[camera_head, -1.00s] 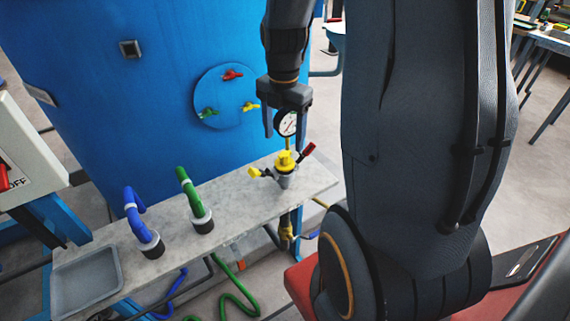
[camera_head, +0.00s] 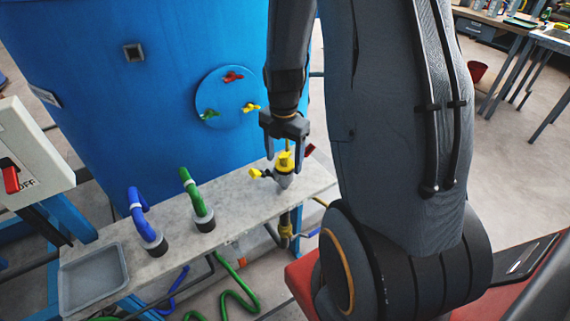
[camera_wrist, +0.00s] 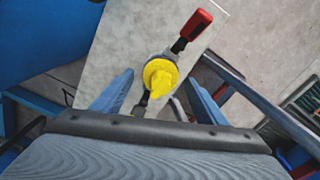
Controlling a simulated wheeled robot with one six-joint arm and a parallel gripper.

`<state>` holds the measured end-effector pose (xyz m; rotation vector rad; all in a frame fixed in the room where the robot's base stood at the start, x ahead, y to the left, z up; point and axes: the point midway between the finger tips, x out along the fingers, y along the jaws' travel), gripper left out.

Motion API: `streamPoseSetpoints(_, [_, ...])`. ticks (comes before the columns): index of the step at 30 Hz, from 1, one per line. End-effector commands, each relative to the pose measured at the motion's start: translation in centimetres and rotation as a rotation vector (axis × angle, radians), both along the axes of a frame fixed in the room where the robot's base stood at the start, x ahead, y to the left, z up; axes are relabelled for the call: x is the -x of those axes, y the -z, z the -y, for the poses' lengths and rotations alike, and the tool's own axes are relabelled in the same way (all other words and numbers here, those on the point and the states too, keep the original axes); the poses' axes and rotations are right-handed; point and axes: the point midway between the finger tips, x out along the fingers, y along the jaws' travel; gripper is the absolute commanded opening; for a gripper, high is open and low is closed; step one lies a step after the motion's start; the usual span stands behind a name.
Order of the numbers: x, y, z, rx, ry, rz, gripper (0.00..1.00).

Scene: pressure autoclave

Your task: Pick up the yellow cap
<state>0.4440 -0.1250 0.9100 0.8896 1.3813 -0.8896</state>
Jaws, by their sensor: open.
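The yellow cap (camera_head: 284,161) sits on top of a grey metal fitting (camera_head: 284,180) on the narrow marble-like shelf. In the wrist view the cap (camera_wrist: 160,75) shows from above, just beyond and between my fingertips. A red-handled lever (camera_wrist: 194,28) sticks out beside it. My gripper (camera_head: 284,148) is open and empty, pointing down just over the cap. Its two fingers also show in the wrist view (camera_wrist: 155,92), one on each side, apart from the cap. The cap's far side is hidden in the head view.
A green hose elbow (camera_head: 193,193) and a blue hose elbow (camera_head: 141,214) stand on the shelf (camera_head: 235,200) to the left. A grey tray (camera_head: 92,280) lies at its left end. The large blue tank (camera_head: 165,100) with coloured valve handles rises close behind.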

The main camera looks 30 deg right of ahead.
Motion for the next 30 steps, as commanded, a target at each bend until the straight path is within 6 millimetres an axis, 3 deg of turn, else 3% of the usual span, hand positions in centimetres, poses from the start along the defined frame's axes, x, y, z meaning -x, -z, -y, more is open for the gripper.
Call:
streamPoseSetpoints(4, [0.0,0.0,0.0,0.000,0.000,0.000,0.64])
streamPoseSetpoints(12, [0.0,0.0,0.0,0.000,0.000,0.000,0.21])
streamPoseSetpoints(23, [-0.1,-0.4,0.0,0.000,0.000,0.001,0.21])
streamPoseSetpoints(30, [-0.1,-2.3,0.0,0.001,0.000,0.004,0.21])
